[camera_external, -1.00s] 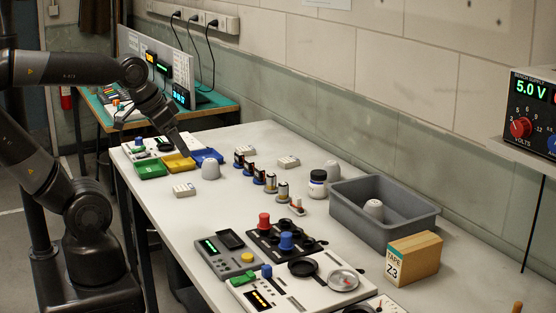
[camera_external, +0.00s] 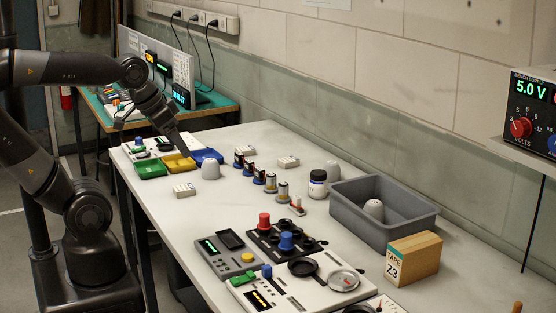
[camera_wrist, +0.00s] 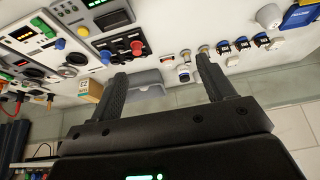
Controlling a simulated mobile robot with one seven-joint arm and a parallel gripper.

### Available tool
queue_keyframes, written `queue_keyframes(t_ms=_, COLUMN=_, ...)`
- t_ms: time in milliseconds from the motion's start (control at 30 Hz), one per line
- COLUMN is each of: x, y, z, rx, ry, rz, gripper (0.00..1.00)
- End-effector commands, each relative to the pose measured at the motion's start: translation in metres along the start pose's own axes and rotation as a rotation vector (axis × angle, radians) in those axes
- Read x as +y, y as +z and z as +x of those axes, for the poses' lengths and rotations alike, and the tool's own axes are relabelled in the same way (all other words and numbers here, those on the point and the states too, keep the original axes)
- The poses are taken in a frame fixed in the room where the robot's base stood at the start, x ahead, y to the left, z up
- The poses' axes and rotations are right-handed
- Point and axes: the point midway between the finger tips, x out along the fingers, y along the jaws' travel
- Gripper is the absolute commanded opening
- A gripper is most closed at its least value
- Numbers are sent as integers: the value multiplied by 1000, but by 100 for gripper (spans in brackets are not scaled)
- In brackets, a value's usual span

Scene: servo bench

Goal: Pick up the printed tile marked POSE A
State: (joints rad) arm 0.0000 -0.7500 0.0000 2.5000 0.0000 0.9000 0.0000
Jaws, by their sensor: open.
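Small white printed tiles lie on the bench in the external view. One tile (camera_external: 184,190) is left of centre, in front of the grey dome, and another tile (camera_external: 288,161) is farther back near the wall. Their print is too small to read, so I cannot tell which is marked POSE A. My gripper (camera_external: 183,152) is above the yellow tray at the far left of the bench. In the wrist view my gripper (camera_wrist: 160,68) is open, with nothing between its two dark fingers.
Green (camera_external: 150,169), yellow (camera_external: 178,163) and blue (camera_external: 207,156) trays sit at the far left. A grey dome (camera_external: 210,170) is beside them. A grey bin (camera_external: 400,234), a TAPE Z3 box (camera_external: 414,257) and control panels (camera_external: 228,256) occupy the right. The front-left bench is mostly clear.

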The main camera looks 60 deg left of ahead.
Motion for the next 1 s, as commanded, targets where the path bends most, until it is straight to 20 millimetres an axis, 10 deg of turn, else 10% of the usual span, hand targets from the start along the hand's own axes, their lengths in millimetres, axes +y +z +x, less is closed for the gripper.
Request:
queue_keyframes(t_ms=567, x=-4, y=-14, z=0, rx=-9, ry=-1, rz=-78, gripper=67)
queue_keyframes(t_ms=1000, x=-68, y=-143, z=26, rx=-71, ry=-13, rz=-893, gripper=67)
